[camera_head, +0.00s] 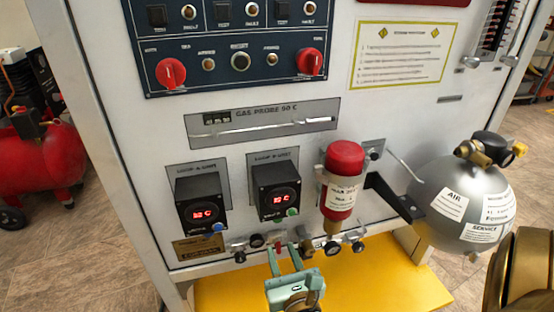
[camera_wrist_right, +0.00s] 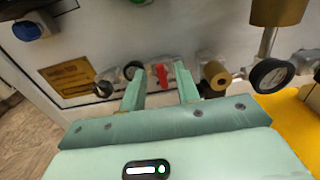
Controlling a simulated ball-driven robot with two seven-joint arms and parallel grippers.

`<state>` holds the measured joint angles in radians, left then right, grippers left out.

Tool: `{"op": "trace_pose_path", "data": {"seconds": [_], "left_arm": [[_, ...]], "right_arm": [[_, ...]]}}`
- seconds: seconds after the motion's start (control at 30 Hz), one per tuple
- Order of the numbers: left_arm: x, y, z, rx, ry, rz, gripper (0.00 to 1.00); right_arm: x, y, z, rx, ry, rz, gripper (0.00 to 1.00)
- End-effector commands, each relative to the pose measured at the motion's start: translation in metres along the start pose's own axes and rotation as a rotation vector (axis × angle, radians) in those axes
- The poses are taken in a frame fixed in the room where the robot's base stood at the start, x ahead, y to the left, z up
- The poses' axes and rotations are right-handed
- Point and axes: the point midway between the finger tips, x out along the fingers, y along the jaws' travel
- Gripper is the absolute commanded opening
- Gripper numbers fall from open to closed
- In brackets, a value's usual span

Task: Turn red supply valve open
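The red supply valve shows as a small upright red lever (camera_wrist_right: 162,75) in the right wrist view, low on the white panel. In the head view its red handle (camera_head: 278,247) is small and partly behind my gripper. My right gripper (camera_head: 284,254) is green, open and in front of the valve row. In the right wrist view its two fingertips (camera_wrist_right: 158,80) stand apart, with the red lever between them, nearer the right finger. I cannot tell whether either finger touches it. My left gripper is not in view.
Black gauges (camera_head: 256,240) and brass fittings crowd the pipe row on both sides. A red-topped cylinder (camera_head: 343,180) hangs above right, and a silver air tank (camera_head: 463,200) stands further right. A yellow shelf (camera_head: 385,285) lies below. Two displays (camera_head: 203,212) sit above.

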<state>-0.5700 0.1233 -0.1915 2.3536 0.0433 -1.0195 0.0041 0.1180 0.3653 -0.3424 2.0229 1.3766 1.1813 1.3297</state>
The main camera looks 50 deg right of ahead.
Motion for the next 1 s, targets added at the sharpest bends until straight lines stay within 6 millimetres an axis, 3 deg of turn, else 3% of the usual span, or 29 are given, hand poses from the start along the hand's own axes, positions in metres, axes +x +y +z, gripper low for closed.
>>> {"op": "trace_pose_path", "data": {"seconds": [0.13, 0.4, 0.5, 0.53, 0.87, 1.0], "left_arm": [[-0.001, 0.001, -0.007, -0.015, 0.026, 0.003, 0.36], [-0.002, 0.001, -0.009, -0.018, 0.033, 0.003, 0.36], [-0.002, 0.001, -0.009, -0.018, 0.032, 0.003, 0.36], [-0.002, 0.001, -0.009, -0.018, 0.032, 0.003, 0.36], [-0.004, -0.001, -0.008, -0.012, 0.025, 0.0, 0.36], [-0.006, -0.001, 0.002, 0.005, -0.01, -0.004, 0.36]], "right_arm": [[0.01, 0.0, 0.0, -0.001, -0.001, 0.001, 0.32], [0.011, 0.0, 0.001, 0.0, -0.002, 0.0, 0.32], [0.011, 0.0, 0.001, 0.0, -0.001, 0.0, 0.04], [0.011, 0.0, 0.001, 0.0, -0.001, 0.0, 0.0], [0.011, 0.0, 0.002, -0.019, -0.001, 0.0, 0.0], [0.011, 0.001, 0.004, -0.066, -0.002, 0.001, 0.0]]}}
